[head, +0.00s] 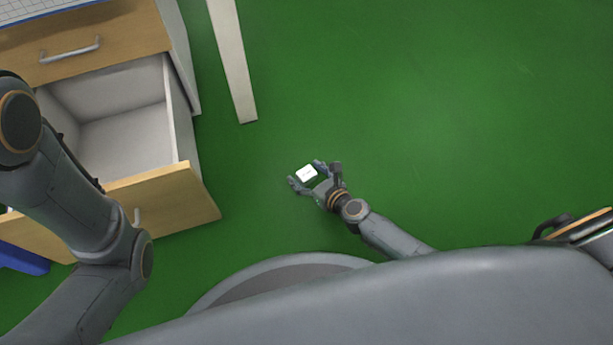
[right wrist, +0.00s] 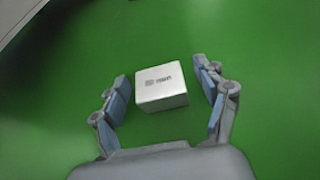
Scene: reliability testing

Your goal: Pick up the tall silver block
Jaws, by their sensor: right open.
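My right gripper (head: 306,174) is open, with one finger on each side of the block. In the right wrist view the fingers of my right gripper (right wrist: 163,93) are apart from the block, with green gaps on both sides. My left arm comes in from the left in the head view, but its gripper does not show.
A wooden cabinet (head: 110,30) stands at the upper left with an open, empty-looking drawer (head: 128,135). A pale post or leg (head: 233,62) stands near the block, above it in the picture. A blue object (head: 22,258) lies at the lower left. Green floor (head: 440,110) is clear to the right.

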